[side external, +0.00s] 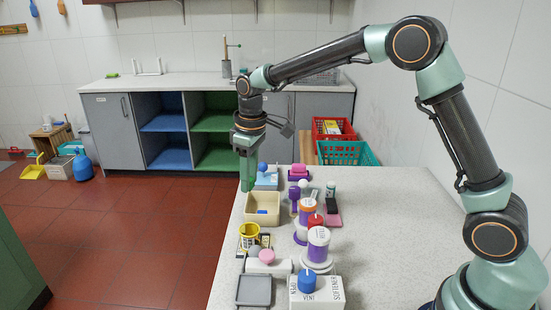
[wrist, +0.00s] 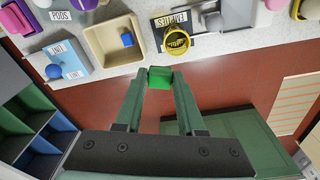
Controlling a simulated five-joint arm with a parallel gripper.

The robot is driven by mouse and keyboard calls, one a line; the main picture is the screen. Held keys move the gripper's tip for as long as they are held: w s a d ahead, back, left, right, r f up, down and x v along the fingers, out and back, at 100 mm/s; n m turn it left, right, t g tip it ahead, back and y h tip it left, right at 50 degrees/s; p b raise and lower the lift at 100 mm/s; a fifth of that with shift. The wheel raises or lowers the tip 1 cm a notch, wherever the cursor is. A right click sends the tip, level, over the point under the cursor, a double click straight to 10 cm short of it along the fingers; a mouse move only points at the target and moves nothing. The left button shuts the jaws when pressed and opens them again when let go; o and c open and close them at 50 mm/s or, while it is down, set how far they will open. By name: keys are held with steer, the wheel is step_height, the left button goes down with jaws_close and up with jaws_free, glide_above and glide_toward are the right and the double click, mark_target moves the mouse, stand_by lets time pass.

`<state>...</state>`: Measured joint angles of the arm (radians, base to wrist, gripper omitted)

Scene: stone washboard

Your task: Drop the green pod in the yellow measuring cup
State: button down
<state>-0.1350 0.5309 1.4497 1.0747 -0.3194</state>
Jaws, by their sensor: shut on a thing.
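My gripper (wrist: 160,78) is shut on the green pod (wrist: 160,76), a small bright green block between the fingertips in the wrist view. In the side view my gripper (side external: 248,186) points down at the worktop's left edge, beside the beige tray; the pod cannot be told apart from the green fingers there. The yellow measuring cup (side external: 249,236) stands upright nearer the camera, past the tray, and is apart from my gripper. In the wrist view the cup (wrist: 176,41) is above and slightly right of the pod, with its round opening showing.
The beige tray (side external: 251,219) holds a blue pod (wrist: 127,40). A black label card (wrist: 160,24) lies by the cup. A blue lint box (wrist: 51,52) stands beyond the tray. Several dispensers crowd the worktop's middle. Red floor (wrist: 245,77) lies past the edge.

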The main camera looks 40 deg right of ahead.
steer(key=shift+s+a+f+n, duration=0.35)
steer(key=shift+f+n, duration=0.3)
steer(key=shift+f, duration=0.95)
steer(key=shift+s+a+f+n, duration=0.35)
steer(key=shift+f+n, duration=0.25)
steer(key=shift+f, duration=0.95)
steer(key=shift+s+a+f+n, duration=0.35)
steer(key=shift+f+n, duration=0.3)
steer(key=shift+f, duration=0.95)
steer(key=shift+d, duration=0.1)
steer(key=shift+c, duration=2.2)
jaws_free()
step_height(320, 180, up, 7)
steer(key=shift+r, duration=0.1)
